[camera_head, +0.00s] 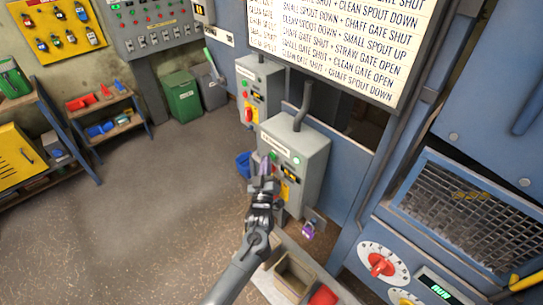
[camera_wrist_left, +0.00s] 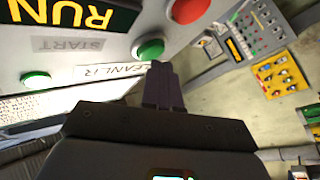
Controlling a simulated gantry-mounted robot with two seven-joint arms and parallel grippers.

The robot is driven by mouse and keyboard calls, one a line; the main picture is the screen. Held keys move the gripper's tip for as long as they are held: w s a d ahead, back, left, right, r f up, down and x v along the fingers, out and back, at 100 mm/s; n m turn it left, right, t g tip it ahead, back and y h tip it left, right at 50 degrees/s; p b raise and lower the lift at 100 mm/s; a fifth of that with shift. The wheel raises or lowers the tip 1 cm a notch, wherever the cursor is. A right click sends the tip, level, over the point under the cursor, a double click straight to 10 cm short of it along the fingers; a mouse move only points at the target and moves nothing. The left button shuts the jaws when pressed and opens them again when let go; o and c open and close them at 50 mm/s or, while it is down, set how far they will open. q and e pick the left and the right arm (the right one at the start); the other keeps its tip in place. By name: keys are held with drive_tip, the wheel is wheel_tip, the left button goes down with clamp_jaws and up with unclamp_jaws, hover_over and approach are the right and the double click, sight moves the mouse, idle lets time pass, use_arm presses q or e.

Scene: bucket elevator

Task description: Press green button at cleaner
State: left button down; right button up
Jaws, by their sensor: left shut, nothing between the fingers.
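The grey cleaner control box (camera_head: 310,150) stands at the middle of the head view, with a white label, small buttons and a yellow plate on its front. In the left wrist view its panel shows upside down, with a "CLEANER" label (camera_wrist_left: 95,71), a large green button (camera_wrist_left: 149,48) and a red button (camera_wrist_left: 190,9). A smaller green lamp (camera_wrist_left: 36,79) is at the left. My left gripper (camera_head: 265,166) is shut and empty in front of the box. In the wrist view its fingertips (camera_wrist_left: 162,68) are right by the large green button; I cannot tell whether they touch it.
A second grey control box (camera_head: 256,85) stands behind, with a red handle. A wooden tray (camera_head: 293,275) and a purple padlock (camera_head: 308,230) are below the cleaner box. A blue machine with a mesh window (camera_head: 470,205) fills the right. The floor at left is open.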

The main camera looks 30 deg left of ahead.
use_arm(q)
drive_tip(key=shift+s+a, duration=0.1)
drive_tip(key=shift+s, duration=0.35)
drive_tip(key=shift+s, duration=0.1)
drive_tip(key=s+p, duration=0.1)
drive_tip(key=s, duration=0.1)
drive_tip(key=s+a+p, duration=0.1)
drive_tip(key=s+p, duration=0.1)
drive_tip(key=shift+s, duration=0.35)
idle(0.6)
